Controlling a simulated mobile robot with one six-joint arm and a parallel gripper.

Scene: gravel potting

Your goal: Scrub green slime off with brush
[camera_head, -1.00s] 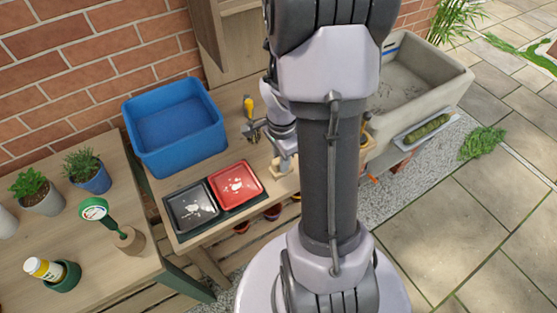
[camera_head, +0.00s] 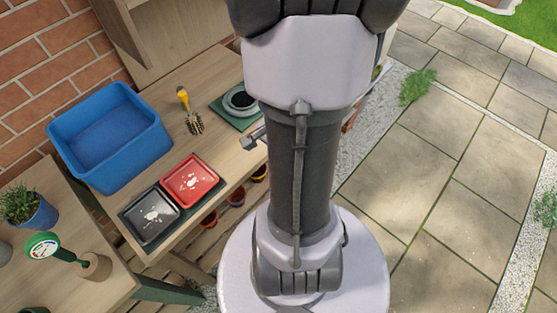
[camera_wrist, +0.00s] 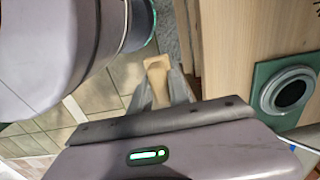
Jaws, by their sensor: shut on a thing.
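In the wrist view my gripper (camera_wrist: 160,78) is shut on a tan, wood-coloured piece (camera_wrist: 157,70). It looks like a brush handle; no bristles show. My gripper is beside the bench edge, above the paving. In the head view my arm hides most of the gripper and the held piece. I cannot make out any green slime in these views.
The bench (camera_head: 215,80) carries a blue tub (camera_head: 110,137), a red tray (camera_head: 191,182), a black tray (camera_head: 152,215) and a dark ring on a green mat (camera_head: 222,112). A plant pot (camera_head: 40,216) stands at the left. Open paving (camera_head: 430,190) lies to the right.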

